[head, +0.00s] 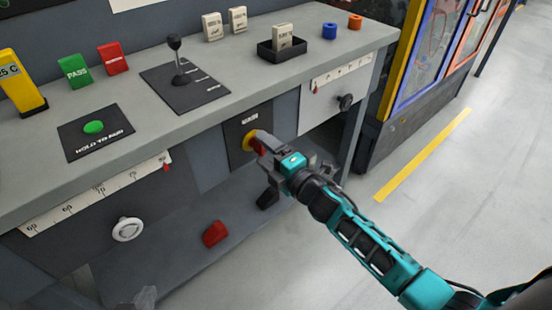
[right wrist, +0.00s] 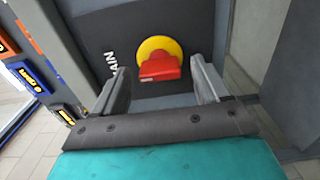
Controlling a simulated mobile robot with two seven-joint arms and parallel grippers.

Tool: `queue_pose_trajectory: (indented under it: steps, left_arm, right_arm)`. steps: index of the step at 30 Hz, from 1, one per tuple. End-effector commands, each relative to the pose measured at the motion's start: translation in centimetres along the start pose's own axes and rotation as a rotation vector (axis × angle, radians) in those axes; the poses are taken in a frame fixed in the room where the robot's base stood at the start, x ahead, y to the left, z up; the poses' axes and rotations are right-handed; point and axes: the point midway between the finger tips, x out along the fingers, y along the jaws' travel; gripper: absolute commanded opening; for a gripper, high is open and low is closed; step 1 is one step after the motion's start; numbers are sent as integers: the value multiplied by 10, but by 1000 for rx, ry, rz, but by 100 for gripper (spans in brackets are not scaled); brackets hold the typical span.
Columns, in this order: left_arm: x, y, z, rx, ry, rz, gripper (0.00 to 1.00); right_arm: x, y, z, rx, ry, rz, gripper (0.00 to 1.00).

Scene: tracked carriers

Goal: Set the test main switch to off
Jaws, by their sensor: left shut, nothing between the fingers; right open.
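The main switch is a yellow disc (head: 247,141) with a red handle, on a dark panel (head: 234,128) on the bench front. In the right wrist view the yellow disc (right wrist: 154,46) and the red handle (right wrist: 160,68) show clearly; part of the label beside them reads "AIN". My right gripper (head: 263,165) is open in front of the switch and partly hides it in the head view. In the right wrist view its fingers (right wrist: 159,72) stand apart on both sides of the handle; I cannot tell whether they touch it. My left gripper (head: 145,298) shows only slightly at the bottom left edge.
The bench top (head: 218,128) carries a black lever (head: 178,62), a green button (head: 93,127) and a black tray (head: 282,55). A white knob (head: 128,229) and a dark knob (head: 345,101) protrude from the front. A red block (head: 215,233) lies on the lower shelf. The floor at right is clear.

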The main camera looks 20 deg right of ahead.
Motion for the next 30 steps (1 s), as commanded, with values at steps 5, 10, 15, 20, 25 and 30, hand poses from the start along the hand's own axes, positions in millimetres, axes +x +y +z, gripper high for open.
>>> queue_pose_trajectory:
  steps: [5, 10, 15, 20, 25, 30]
  left_arm:
    - [-3, 1, -4, -5, 0, 0, 0]
    - [-6, 2, -8, -11, -1, 0, 0]
    - [-8, 3, -10, -12, -1, 0, 0]
    - [-9, 3, -12, -12, -1, 0, 0]
    - [-9, 2, -12, -10, -2, 0, 0]
    - [-9, 2, -12, -5, -3, 0, 0]
  right_arm:
    - [-22, 0, 0, 0, -1, -4, 74]
    - [-56, 0, 0, 0, -1, -5, 74]
    - [-90, -1, 0, 2, -1, -5, 74]
    - [-113, 0, 0, 0, 0, -3, 74]
    - [-125, 0, 0, 0, 0, -2, 74]
    - [-127, 0, 0, 0, 0, 0, 74]
